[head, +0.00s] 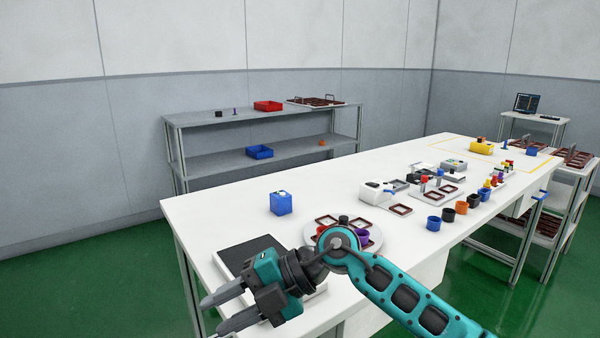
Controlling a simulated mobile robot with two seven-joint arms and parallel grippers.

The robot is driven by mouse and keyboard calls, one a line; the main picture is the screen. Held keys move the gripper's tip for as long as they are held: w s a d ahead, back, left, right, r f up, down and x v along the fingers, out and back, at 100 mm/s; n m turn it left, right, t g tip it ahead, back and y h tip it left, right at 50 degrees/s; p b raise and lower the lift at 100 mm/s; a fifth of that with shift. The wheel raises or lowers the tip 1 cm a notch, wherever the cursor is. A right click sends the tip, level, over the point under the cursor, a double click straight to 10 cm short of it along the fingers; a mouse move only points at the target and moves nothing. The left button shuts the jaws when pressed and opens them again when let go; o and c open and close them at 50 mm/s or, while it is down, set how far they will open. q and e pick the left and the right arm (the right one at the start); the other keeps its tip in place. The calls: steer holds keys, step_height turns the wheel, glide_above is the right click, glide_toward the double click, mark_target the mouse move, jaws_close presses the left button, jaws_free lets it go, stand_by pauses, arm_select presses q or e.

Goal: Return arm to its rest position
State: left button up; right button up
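My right arm (405,295) is teal and dark grey and reaches in from the lower right over the near end of the white table (335,185). My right gripper (214,316) points to the lower left, with its two grey fingers apart and nothing seen between them. It is in front of a black-topped flat device (240,255) and hides part of it. My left arm and gripper are not in view.
A round white turntable (312,232) with frames and a purple pot (362,236) stands partly behind my arm. A blue box (281,204) stands left of it. Several pots, including a blue pot (433,223), line the right edge. A grey shelf (220,157) is behind.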

steer(key=d+r+m+t+y+p, duration=0.2)
steer(key=d+r+m+t+y, duration=0.15)
steer(key=m+t+y, duration=0.5)
steer(key=d+f+m+t+h+p, duration=0.2)
steer(key=d+f+m+t+h, duration=0.85)
steer(key=m, duration=0.65)
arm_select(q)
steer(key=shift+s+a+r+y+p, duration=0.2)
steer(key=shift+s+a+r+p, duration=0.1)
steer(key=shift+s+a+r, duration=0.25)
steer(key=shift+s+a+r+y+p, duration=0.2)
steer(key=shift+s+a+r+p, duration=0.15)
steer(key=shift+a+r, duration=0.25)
arm_select(e)
steer(key=s+d+f+m+g+h, duration=0.5)
steer(key=s+d+f+h, duration=0.3)
steer(key=s+d+f, duration=0.6)
steer(key=shift+s+d+m+g, duration=0.25)
steer(key=shift+d+m+g, duration=0.15)
steer(key=shift+m, duration=0.35)
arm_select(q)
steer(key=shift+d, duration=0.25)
arm_select(e)
steer(key=shift+a, duration=0.1)
